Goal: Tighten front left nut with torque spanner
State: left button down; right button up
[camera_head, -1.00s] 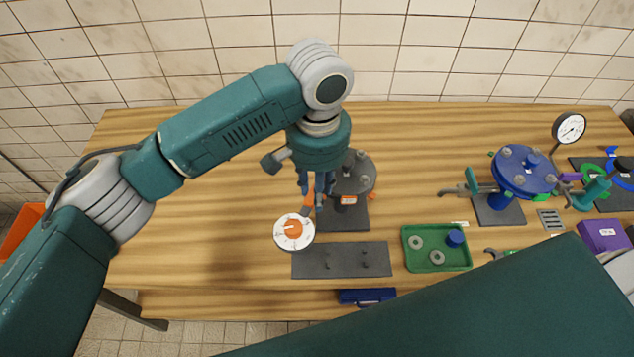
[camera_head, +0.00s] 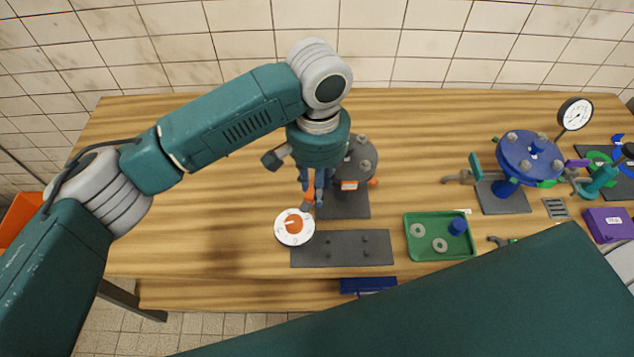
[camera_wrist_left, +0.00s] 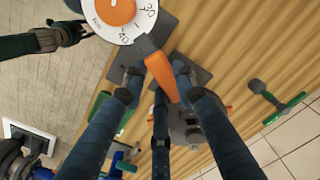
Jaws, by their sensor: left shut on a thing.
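The torque spanner has a white dial with an orange centre (camera_head: 294,227) and an orange shaft. My left gripper (camera_head: 318,197) is shut on it; in the left wrist view the orange shaft (camera_wrist_left: 160,70) runs between the dark blue fingers (camera_wrist_left: 160,105), below the dial (camera_wrist_left: 118,12). The grey flange with bolts and nuts (camera_head: 362,161) stands just behind and right of the gripper, partly hidden by it. I cannot tell whether the spanner touches a nut. A dark hand at upper left of the wrist view, seemingly my right gripper (camera_wrist_left: 65,33), has unclear jaws.
A dark plate with pegs (camera_head: 342,251) lies in front of the flange. Right of it is a green tray (camera_head: 412,249) with washers and a blue part. A blue flange (camera_head: 530,157), a gauge (camera_head: 575,114) and a purple box (camera_head: 606,225) stand farther right. The bench's left side is clear.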

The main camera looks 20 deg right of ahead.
pick_arm(q)
jog(key=shift+f, duration=0.25)
jog(key=shift+f, duration=0.7)
jog(key=shift+w+a+r+m+p, duration=0.2)
jog(key=shift+a+m+p, duration=0.1)
jog(key=shift+m+p, duration=0.25)
jog(key=w+m, duration=0.1)
jog(key=w+a+m+p, duration=0.1)
jog(key=m, duration=0.1)
jog(key=w+a+m, duration=0.1)
jog(key=m, duration=0.1)
jog(key=shift+w+a+f+p, duration=0.15)
jog(key=shift+w+f+p, duration=0.1)
jog(key=shift+p, duration=0.1)
